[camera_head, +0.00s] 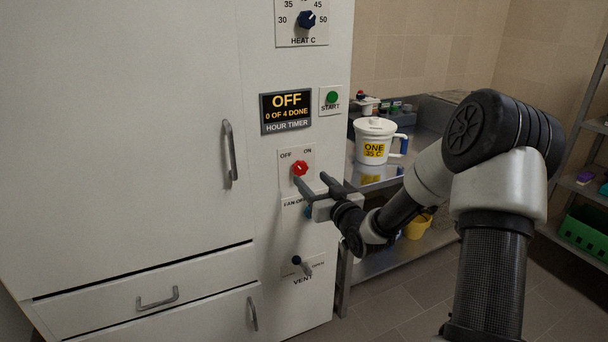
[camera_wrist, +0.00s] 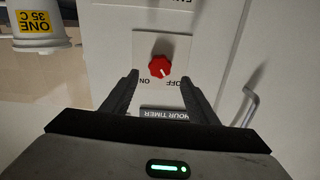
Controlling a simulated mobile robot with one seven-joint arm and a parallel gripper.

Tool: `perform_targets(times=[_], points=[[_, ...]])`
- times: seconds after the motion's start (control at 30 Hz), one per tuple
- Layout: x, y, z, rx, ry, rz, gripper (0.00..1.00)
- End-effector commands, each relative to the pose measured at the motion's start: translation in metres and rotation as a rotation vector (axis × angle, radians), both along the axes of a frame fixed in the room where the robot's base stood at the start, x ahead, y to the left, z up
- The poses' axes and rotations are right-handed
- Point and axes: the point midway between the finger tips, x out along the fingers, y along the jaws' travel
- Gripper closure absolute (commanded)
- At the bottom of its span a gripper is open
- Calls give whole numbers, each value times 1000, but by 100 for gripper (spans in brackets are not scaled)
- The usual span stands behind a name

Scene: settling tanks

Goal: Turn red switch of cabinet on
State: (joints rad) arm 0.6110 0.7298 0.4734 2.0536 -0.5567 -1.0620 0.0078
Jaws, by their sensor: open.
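The red switch (camera_head: 299,168) is a round knob on a light plate on the cabinet (camera_head: 150,120), below the hour timer, with OFF at upper left and ON at upper right. In the wrist view the red knob (camera_wrist: 160,66) appears upside down, and its pale mark points toward the OFF label. My gripper (camera_head: 311,178) is open in front of the panel, just below and right of the knob in the head view. In the wrist view my fingertips (camera_wrist: 160,77) stand on either side of the knob with gaps. Contact is not visible.
The timer display (camera_head: 286,107) reads OFF, 0 OF 4 DONE. A green START button (camera_head: 331,97), a HEAT dial (camera_head: 306,20), a partly hidden fan control and a VENT lever (camera_head: 303,264) are nearby. A white jug (camera_head: 375,141) stands on the metal bench at right.

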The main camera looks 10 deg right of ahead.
Motion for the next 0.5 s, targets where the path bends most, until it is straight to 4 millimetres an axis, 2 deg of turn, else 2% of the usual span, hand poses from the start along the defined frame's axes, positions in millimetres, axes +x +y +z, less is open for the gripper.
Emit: perform_targets(times=[0.03, 0.2, 0.33, 0.5], points=[[11, 3, -1, 1, -2, 0, 46], [40, 11, -1, 0, -1, 1, 46], [54, 15, 0, 0, -1, 0, 46], [61, 16, 0, 0, 1, -1, 46]])
